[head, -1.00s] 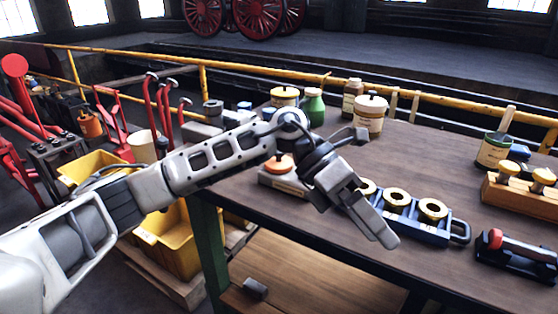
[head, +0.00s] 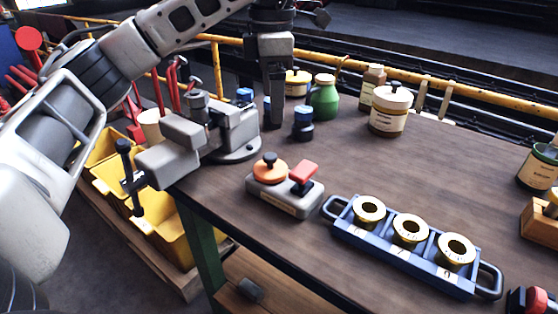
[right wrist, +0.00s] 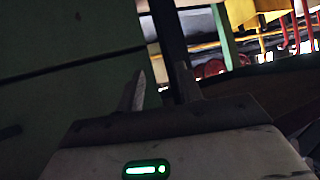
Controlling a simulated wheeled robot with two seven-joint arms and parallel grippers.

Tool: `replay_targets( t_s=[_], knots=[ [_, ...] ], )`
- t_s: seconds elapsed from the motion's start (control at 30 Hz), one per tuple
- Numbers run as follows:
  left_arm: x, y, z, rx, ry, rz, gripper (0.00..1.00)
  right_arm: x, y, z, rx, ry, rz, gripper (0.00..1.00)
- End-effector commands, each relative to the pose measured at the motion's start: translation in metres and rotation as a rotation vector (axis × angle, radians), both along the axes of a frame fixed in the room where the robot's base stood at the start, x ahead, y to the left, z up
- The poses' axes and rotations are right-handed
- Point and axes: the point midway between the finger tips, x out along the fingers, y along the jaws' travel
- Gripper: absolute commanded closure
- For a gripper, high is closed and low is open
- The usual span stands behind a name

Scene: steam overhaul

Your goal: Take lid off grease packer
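A grey block (head: 284,202) with a label stands on the bench. It carries a round orange lid (head: 270,171) with a dark knob and a red handle; I take it for the grease packer. The orange lid sits on the block. My left gripper (head: 275,118) points down behind it, between the vise and a small blue-capped bottle, apart from the lid. It is seen edge-on, so its opening cannot be told. My right gripper (right wrist: 160,88) shows only in the right wrist view, low by a dark green surface, fingers apart and empty.
A grey vise (head: 232,135) stands at the bench's left corner. A blue tray (head: 385,243) with brass rings lies to the right of the block. A small blue-capped bottle (head: 303,124), a green bottle (head: 324,98) and a cream jar (head: 390,108) stand behind. The bench middle is clear.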

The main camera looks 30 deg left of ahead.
Motion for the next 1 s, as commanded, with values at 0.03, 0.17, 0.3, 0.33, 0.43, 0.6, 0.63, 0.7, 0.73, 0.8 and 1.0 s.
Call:
replay_targets(
  t_s=[0.03,0.17,0.3,0.33,0.43,0.6,0.63,0.7,0.73,0.8,1.0],
  knots=[
    [-0.001,0.0,-0.017,-0.001,0.006,0.0,0.11,-0.003,0.0,-0.008,0.005,0.008,0.0,0.64],
    [-0.001,0.001,-0.042,0.0,0.004,0.001,0.11,-0.01,0.001,-0.007,0.005,0.023,-0.001,0.64],
    [-0.001,0.001,-0.068,-0.001,0.003,0.001,0.11,-0.009,0.001,-0.004,0.006,0.019,-0.001,0.64],
    [-0.001,0.001,-0.072,-0.001,0.003,0.001,0.11,-0.009,0.001,-0.004,0.006,0.018,-0.001,0.64],
    [0.0,0.0,-0.083,-0.001,0.002,0.0,0.11,-0.007,0.001,-0.002,0.007,0.013,-0.001,0.64],
    [0.0,0.002,-0.093,-0.001,0.002,0.001,0.11,-0.006,0.001,0.001,0.006,0.009,-0.001,0.64],
    [0.0,0.002,-0.096,-0.001,0.003,0.001,0.11,-0.006,0.001,0.002,0.006,0.009,-0.001,0.64],
    [0.001,0.005,-0.106,-0.001,0.004,0.001,0.11,-0.006,0.001,0.004,0.003,0.008,-0.001,0.64],
    [0.001,0.006,-0.111,-0.002,0.004,0.001,0.11,-0.006,0.0,0.004,0.002,0.009,-0.001,0.64],
    [0.002,0.007,-0.122,-0.001,0.003,0.001,0.11,-0.006,0.0,0.003,-0.001,0.012,0.0,0.64],
    [0.002,0.007,-0.139,-0.002,0.001,0.0,0.11,-0.007,0.0,-0.001,-0.007,0.02,0.001,0.64]
  ],
)
